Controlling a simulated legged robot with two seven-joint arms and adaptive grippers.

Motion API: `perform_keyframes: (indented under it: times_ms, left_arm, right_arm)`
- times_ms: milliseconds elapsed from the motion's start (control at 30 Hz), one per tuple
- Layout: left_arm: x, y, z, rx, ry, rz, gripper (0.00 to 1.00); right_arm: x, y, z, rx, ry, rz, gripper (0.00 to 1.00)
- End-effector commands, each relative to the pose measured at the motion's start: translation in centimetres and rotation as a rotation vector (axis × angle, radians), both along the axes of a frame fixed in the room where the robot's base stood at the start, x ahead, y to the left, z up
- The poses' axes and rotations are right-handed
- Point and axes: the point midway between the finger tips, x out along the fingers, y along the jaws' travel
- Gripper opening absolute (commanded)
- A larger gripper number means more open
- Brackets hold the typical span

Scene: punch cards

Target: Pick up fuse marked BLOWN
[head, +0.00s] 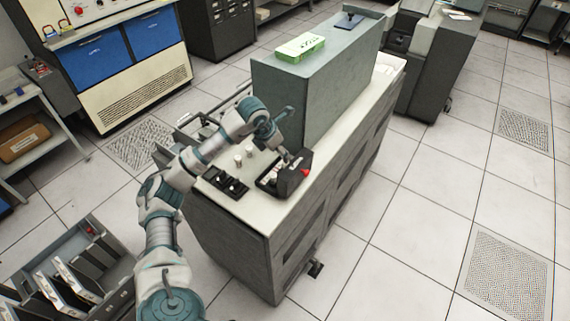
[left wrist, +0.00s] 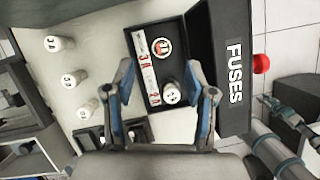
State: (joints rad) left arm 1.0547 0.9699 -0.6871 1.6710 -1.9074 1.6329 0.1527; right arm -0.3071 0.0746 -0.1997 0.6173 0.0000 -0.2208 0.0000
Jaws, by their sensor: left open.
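My left gripper (head: 286,157) is over the dark box lettered FUSES (head: 291,177) on the cabinet top. In the left wrist view it (left wrist: 160,80) is open, its fingers apart above the box (left wrist: 202,35). A white fuse (left wrist: 171,93) stands in the box's tray between the fingers, untouched as far as I see. A round end with a red mark (left wrist: 161,47) shows farther up the tray, beside a white strip with red marks (left wrist: 147,70). White fuses (left wrist: 58,44), (left wrist: 72,78), (left wrist: 86,108) stand outside the box. I cannot read BLOWN on any fuse.
A black holder (head: 225,182) sits left of the box near the cabinet edge. A tall grey housing (head: 318,95) rises behind the box, with a green box (head: 299,47) on top. Floor at right is clear.

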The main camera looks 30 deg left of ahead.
Motion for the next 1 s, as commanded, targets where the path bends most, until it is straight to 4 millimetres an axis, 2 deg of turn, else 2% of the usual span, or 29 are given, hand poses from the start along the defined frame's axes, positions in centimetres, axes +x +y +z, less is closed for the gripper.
perform_keyframes:
  times_ms: [267,500,600,800,867,1000]
  left_arm:
    - [0.8,-0.3,-2.2,0.000,0.000,0.000,0.55]
    - [2.2,-0.5,-5.7,-0.003,0.000,0.000,0.55]
    - [2.4,-0.5,-6.3,-0.002,-0.001,0.001,0.55]
    - [2.4,-0.5,-6.4,-0.001,-0.002,0.000,0.55]
    - [2.4,-0.6,-6.4,-0.001,-0.002,0.000,0.43]
    - [2.4,-0.6,-6.3,0.000,-0.002,-0.001,0.08]
  right_arm:
    - [1.0,0.1,0.5,0.002,-0.013,0.000,0.40]
    - [1.0,-0.5,1.3,-0.005,-0.014,0.003,0.40]
    - [1.0,-0.6,1.4,-0.007,-0.014,0.004,0.40]
    - [1.0,-0.6,1.3,-0.007,-0.014,0.004,0.40]
    - [1.0,-0.6,1.3,-0.007,-0.014,0.004,0.40]
    - [0.9,-0.6,1.3,-0.007,-0.014,0.004,0.40]
